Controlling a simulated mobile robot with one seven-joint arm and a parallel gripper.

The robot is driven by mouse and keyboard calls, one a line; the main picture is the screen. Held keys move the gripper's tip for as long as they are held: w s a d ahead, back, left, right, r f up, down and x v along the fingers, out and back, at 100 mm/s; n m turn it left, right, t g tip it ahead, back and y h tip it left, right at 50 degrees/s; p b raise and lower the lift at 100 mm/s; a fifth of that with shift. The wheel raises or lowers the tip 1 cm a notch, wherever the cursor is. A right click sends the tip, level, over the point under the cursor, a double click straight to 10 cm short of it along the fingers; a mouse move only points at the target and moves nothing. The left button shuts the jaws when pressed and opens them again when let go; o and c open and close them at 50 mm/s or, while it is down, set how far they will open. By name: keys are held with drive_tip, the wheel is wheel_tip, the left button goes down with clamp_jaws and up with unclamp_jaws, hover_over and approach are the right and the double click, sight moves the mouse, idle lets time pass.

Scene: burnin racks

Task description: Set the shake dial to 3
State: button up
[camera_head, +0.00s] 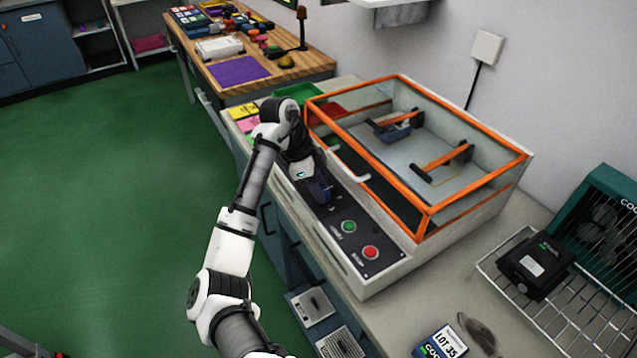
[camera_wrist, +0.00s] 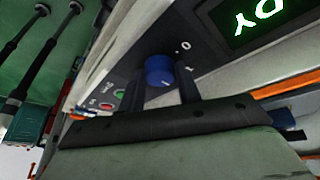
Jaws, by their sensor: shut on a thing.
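The shake dial (camera_wrist: 159,69) is a round blue knob on the dark control panel of the shaker with the orange-framed clear lid (camera_head: 428,222). My gripper (camera_wrist: 160,82) has its two dark fingers on either side of the knob and is shut on it in the wrist view. A "0" and another small mark show on the panel beside the knob. I cannot clearly read which number the dial points to. In the head view my gripper (camera_head: 319,188) is down at the panel and mostly hides the dial.
A green button (camera_head: 349,227) and a red button (camera_head: 370,252) sit on the panel near the dial. A lit green display (camera_wrist: 262,20) shows "DY" in the wrist view. A wire rack (camera_head: 553,312) with a black device (camera_head: 533,264) stands at right.

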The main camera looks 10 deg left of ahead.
drive_tip(key=shift+m, duration=0.3)
idle(0.4)
drive_tip(key=o, duration=1)
drive_tip(key=shift+c, duration=0.2)
drive_tip(key=shift+r, duration=0.1)
drive_tip(key=b+v, duration=0.1)
drive_tip(key=v, duration=1.2)
drive_tip(key=shift+w+r, duration=0.2)
drive_tip(key=shift+r, duration=0.1)
drive_tip(key=shift+a, duration=0.1)
